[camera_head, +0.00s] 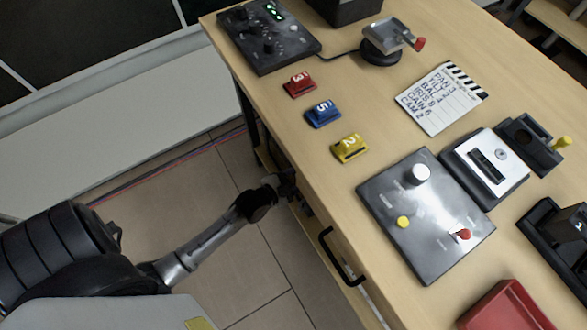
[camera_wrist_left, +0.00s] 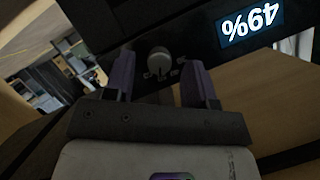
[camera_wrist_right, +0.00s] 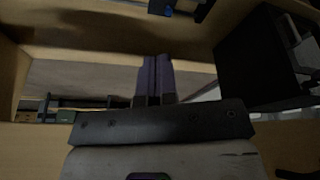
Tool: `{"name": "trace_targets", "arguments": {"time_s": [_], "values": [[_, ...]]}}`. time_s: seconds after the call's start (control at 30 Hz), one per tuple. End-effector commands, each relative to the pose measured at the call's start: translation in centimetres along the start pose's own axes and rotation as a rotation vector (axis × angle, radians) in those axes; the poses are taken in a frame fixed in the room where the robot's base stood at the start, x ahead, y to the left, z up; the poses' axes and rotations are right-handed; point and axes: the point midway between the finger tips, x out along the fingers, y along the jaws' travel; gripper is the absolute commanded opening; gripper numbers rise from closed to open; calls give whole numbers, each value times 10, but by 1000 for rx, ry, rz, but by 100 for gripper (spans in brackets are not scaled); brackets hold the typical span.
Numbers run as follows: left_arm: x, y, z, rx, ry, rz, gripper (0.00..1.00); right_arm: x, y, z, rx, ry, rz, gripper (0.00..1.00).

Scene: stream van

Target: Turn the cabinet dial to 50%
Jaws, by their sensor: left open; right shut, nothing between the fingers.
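The cabinet dial (camera_wrist_left: 159,60) is a small grey round knob on a dark panel in the left wrist view. The lit display (camera_wrist_left: 254,26) beside it appears upside down and reads 49%. My left gripper (camera_wrist_left: 160,80) is open, with one purple finger on either side of the knob and visible gaps to both. In the head view my left arm reaches under the table edge, where its gripper is mostly hidden. My right gripper (camera_wrist_right: 155,80) is shut and empty in the right wrist view, inside or facing a wooden compartment; it is not in the head view.
The desk top carries a grey control panel (camera_head: 390,232), a clapperboard (camera_head: 436,102), numbered red, blue and yellow blocks, a black console (camera_head: 265,50) and a red tray (camera_head: 508,308). A black handle (camera_head: 336,258) sticks out from the desk front. A dark box (camera_wrist_right: 262,62) stands at right in the right wrist view.

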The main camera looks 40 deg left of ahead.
Motion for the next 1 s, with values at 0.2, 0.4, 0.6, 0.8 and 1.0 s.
{"name": "trace_targets", "arguments": {"time_s": [0.2, 0.4, 0.6, 0.8, 1.0], "values": [[-35, -2, -2, 1, -3, 3, 51, -18, 0, -6, 2, 0, -1, 0], [-76, -2, -2, 0, -3, 3, 51, -33, 1, -11, 1, 0, -1, 0], [-109, -2, -2, 1, -1, 2, 51, -44, 2, -14, -3, -1, 2, 0], [-128, -1, -1, 1, -1, 1, 51, -49, 4, -15, -9, -1, 7, 0], [-134, 0, -1, 1, 0, 0, 51, -51, 4, -16, -9, -1, 7, 0]]}}
